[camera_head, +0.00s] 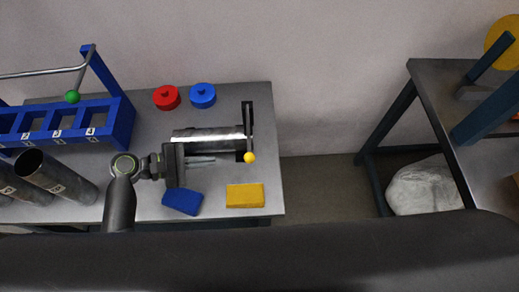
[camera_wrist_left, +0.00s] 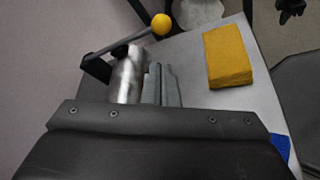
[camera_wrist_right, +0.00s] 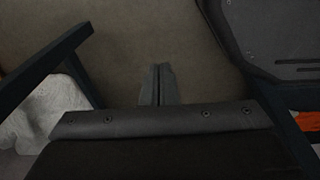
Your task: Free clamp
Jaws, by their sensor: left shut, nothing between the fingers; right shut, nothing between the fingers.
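The clamp is a dark bracket (camera_head: 248,112) with a lever ending in a yellow ball (camera_head: 249,157), at the right part of the grey table. A shiny metal tube (camera_head: 205,133) lies horizontally with its right end at the clamp. The yellow ball (camera_wrist_left: 161,24) and tube (camera_wrist_left: 128,78) also show in the left wrist view. My left gripper (camera_head: 214,160) is shut and empty, beside the tube on its near side, with the fingers pointing right, short of the ball. My right gripper (camera_wrist_right: 158,72) is shut and empty over the floor, seen only in its wrist view.
A blue rack (camera_head: 120,122) with a green-knobbed lever (camera_head: 72,97) stands left, with dark tubes (camera_head: 58,178) before it. Red (camera_head: 166,97) and blue (camera_head: 203,95) caps lie behind the tube. Blue (camera_head: 182,202) and yellow (camera_head: 245,195) blocks lie in front.

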